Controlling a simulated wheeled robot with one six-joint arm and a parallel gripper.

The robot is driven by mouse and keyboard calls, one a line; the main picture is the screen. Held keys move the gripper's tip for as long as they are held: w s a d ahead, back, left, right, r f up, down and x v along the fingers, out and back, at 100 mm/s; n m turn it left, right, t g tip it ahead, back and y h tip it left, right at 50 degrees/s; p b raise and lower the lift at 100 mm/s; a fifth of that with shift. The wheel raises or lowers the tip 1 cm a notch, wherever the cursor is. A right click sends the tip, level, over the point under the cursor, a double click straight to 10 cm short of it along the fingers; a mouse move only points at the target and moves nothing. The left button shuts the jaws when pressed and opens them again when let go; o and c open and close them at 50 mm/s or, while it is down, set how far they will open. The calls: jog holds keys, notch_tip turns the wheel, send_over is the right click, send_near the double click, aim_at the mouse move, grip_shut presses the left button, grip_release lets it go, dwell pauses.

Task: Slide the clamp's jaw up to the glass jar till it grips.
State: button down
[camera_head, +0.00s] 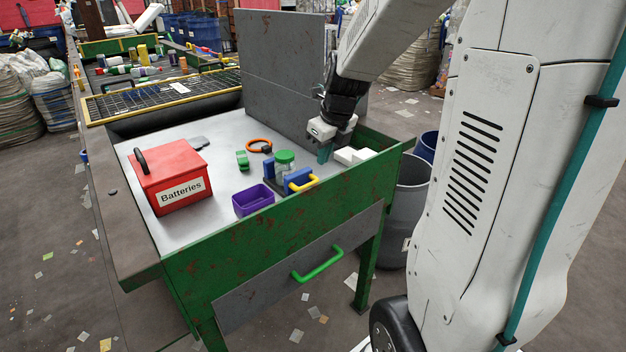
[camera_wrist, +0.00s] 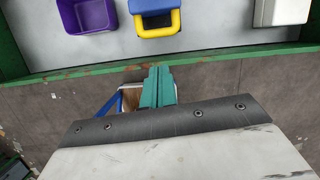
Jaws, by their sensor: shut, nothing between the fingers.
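In the head view, a glass jar (camera_head: 285,168) with a green lid stands at the clamp (camera_head: 270,187), near the table's front edge. The clamp has a dark base and blue jaws, with a yellow handle (camera_head: 302,184) on its front blue jaw (camera_head: 297,177). Whether that jaw touches the jar is hidden. The wrist view shows the blue jaw (camera_wrist: 154,6) and yellow handle (camera_wrist: 158,30) at the top; the jar is out of that view. My gripper (camera_head: 323,157) has teal fingers, shut and empty, apart from the handle. The fingers also show in the wrist view (camera_wrist: 157,86).
A purple bin (camera_head: 253,200) sits left of the clamp, and a red Batteries box (camera_head: 168,176) farther left. White blocks (camera_head: 352,156) lie to the right. An orange ring (camera_head: 259,146) and green item (camera_head: 242,160) lie behind. The raised green front edge (camera_head: 240,238) borders the table.

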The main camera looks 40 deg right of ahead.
aim_at(317, 181)
jog(key=shift+w+d+f+m, duration=0.2)
jog(key=shift+d+f+m, duration=0.1)
jog(key=shift+m, duration=0.1)
jog(key=shift+w+f, duration=0.1)
jog(key=shift+f, duration=0.25)
jog(key=x, duration=0.9)
